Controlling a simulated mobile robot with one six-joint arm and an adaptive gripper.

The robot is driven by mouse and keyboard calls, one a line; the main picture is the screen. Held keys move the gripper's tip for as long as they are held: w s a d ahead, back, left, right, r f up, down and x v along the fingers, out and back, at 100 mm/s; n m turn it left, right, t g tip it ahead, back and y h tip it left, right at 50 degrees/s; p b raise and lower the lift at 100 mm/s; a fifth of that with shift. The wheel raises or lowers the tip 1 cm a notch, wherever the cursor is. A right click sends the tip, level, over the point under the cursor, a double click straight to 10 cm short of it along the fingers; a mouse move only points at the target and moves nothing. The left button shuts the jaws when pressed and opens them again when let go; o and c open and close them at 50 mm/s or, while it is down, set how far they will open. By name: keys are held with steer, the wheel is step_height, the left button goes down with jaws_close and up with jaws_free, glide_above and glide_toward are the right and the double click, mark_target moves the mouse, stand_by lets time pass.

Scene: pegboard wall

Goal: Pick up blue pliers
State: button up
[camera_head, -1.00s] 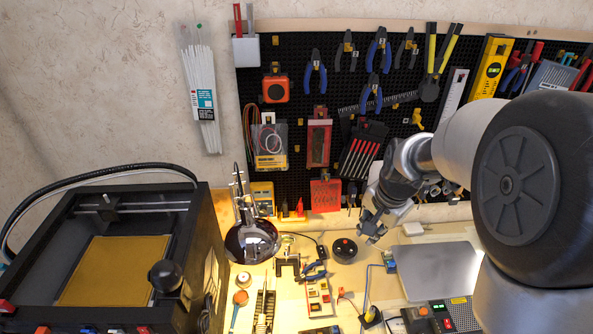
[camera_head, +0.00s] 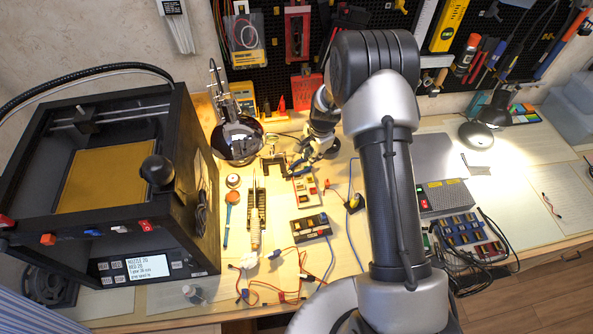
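Blue-handled pliers (camera_head: 297,166) lie on the lit workbench, next to a small red-and-white part. My gripper (camera_head: 313,157) points down right beside and over them, and it hides part of them. The fingertips are small and dark in this view, so I cannot tell whether they touch the pliers or how far apart they are. My arm comes up from the lower right and hides the bench behind it.
A black 3D printer (camera_head: 110,165) stands at the left. A lamp with a dark round shade (camera_head: 238,138) is just left of my gripper. A box of coloured parts (camera_head: 311,228) and loose wires lie in front. The pegboard (camera_head: 285,70) rises behind.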

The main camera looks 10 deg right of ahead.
mark_target(307, 168)
steer(key=f, duration=0.2)
steer(key=f+b, duration=0.1)
steer(key=f, duration=0.2)
steer(key=w+a+f+b, duration=0.1)
steer(key=f, duration=0.1)
steer(key=shift+f, duration=0.35)
steer(key=shift+r, duration=0.1)
jaws_close()
